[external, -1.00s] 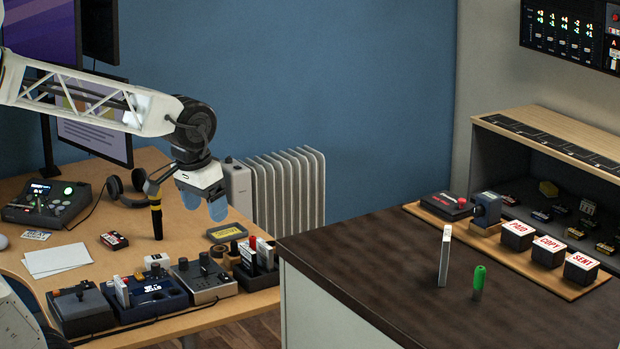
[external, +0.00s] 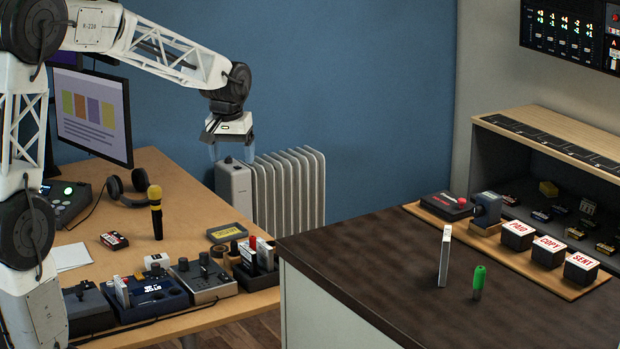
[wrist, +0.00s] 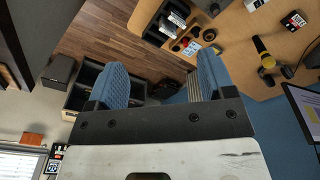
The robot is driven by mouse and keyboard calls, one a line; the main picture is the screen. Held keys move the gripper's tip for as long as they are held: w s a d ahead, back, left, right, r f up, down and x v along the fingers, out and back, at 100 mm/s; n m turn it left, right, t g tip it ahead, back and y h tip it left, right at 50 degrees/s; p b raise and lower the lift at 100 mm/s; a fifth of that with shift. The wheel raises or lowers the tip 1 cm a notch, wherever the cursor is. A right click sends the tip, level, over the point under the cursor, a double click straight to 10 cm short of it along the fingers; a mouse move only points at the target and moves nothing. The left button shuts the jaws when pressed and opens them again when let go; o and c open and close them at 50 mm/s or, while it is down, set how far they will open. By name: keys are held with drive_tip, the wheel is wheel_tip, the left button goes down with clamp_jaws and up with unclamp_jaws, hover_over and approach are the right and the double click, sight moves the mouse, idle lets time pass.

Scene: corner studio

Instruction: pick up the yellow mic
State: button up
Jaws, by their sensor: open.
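The yellow mic (external: 155,212) stands upright on the wooden desk, with a yellow head and band and a black handle. It also shows in the wrist view (wrist: 263,52) at the upper right, outside the fingers. My gripper (external: 232,155) is open and empty in the external view, in the air to the right of the mic and higher, in front of the radiator. Its two blue fingers (wrist: 158,88) are spread in the wrist view, with floor and desk edge seen between them.
Headphones (external: 130,188) lie behind the mic, and a red-black cassette (external: 114,240) lies left of it. A yellow-labelled box (external: 228,232) and several control units (external: 203,276) line the desk's right and front. A monitor (external: 92,113) stands behind. A dark counter (external: 370,270) is at right.

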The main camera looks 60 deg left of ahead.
drive_tip(key=w+a+f+n, duration=0.1)
drive_tip(key=w+a+f, duration=0.1)
drive_tip(key=a, duration=0.5)
drive_tip(key=w+a+f+n, duration=0.2)
drive_tip(key=a, duration=0.5)
drive_tip(key=n+g, duration=0.1)
drive_tip(key=n, duration=0.5)
hover_over(155, 197)
drive_tip(key=a, duration=0.2)
drive_tip(key=shift+h, duration=0.3)
drive_tip(key=f, duration=1.7)
drive_tip(key=shift+w+f, duration=0.2)
drive_tip(key=shift+w, duration=0.15)
drive_tip(key=shift+a, duration=0.15)
drive_tip(key=shift+f, duration=0.15)
drive_tip(key=shift+f, duration=1.2)
drive_tip(key=shift+f, duration=0.1)
drive_tip(key=shift+f, duration=2.5)
